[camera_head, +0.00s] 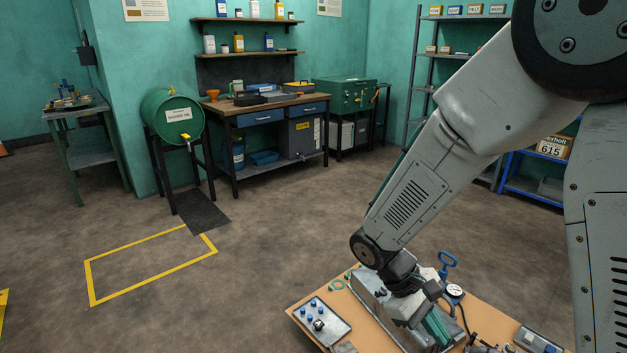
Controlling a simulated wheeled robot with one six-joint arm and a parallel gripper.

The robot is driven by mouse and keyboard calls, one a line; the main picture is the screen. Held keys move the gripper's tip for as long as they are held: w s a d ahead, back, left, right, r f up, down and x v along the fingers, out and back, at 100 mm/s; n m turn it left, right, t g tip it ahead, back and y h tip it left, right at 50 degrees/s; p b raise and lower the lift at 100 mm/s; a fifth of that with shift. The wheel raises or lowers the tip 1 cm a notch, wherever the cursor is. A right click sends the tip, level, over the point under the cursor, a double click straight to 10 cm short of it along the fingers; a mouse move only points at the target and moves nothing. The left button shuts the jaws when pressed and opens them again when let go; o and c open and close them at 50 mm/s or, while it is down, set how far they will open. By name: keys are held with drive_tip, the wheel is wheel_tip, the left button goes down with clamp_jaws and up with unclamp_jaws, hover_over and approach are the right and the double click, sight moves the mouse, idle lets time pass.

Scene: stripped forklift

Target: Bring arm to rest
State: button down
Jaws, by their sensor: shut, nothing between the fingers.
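My arm comes in from the upper right and reaches down to the lower middle of the view. My gripper (437,328) hangs at its end, low over the tan board (302,313). It is shut with nothing held. A grey metal tray or housing (368,293) lies beneath and around the wrist, partly hidden by it. I cannot tell whether the gripper touches anything there.
Behind stand a green drum (173,118), a workbench (268,106) and shelves.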

drive_tip(key=s+d+r+m+t+y, duration=0.1)
drive_tip(key=s+r+m+t+y, duration=0.2)
drive_tip(key=s+r, duration=0.4)
drive_tip(key=s+d+r+m+t+y, duration=0.2)
drive_tip(key=s+r, duration=0.5)
drive_tip(key=r, duration=0.5)
drive_tip(key=shift+d+m+t+y, duration=0.25)
drive_tip(key=shift+m+t+y, duration=0.25)
drive_tip(key=shift+m+y, duration=0.6)
drive_tip(key=shift+r, duration=0.1)
